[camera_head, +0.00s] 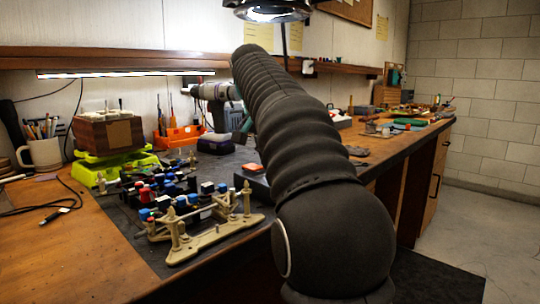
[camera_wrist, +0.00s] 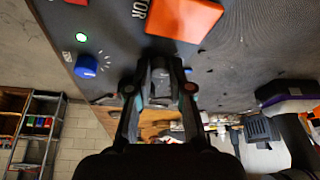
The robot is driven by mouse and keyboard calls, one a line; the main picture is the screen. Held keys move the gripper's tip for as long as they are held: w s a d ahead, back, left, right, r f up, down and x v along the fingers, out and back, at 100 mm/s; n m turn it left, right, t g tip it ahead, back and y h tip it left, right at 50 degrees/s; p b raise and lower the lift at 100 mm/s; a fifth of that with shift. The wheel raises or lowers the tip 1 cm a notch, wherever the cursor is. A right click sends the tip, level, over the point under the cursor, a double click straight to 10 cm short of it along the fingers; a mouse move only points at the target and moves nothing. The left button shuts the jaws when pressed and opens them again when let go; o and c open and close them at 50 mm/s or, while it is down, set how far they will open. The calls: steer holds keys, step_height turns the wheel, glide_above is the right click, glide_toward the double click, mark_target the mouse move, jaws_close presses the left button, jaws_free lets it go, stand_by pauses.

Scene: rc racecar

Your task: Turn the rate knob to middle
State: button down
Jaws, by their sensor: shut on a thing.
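A dark control box (camera_wrist: 112,30) fills the upper part of the wrist view, with an orange-red block (camera_wrist: 185,18) and white lettering. A blue knob (camera_wrist: 86,66) with white tick marks stands at its left, apart from my fingers. My gripper (camera_wrist: 160,88) is shut on a dark, rounded knob-like piece (camera_wrist: 160,70) at the box's near edge. Its label and pointer cannot be read, so I cannot tell its setting. In the head view the box (camera_head: 258,187) shows partly behind my arm, with its orange-red block (camera_head: 252,168) on top. My gripper is hidden there.
A green light (camera_wrist: 82,38) glows near the blue knob. In the head view, a beige rack (camera_head: 205,240) and several small coloured parts stand left of the box on the workbench (camera_head: 70,265). A drill (camera_head: 215,92) and an orange bin (camera_head: 180,137) are behind.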

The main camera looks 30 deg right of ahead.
steer(key=shift+m, duration=0.4)
steer(key=c, duration=1.3)
jaws_free()
steer(key=shift+r, duration=0.1)
steer(key=shift+v, duration=3.7)
steer(key=shift+w, duration=0.1)
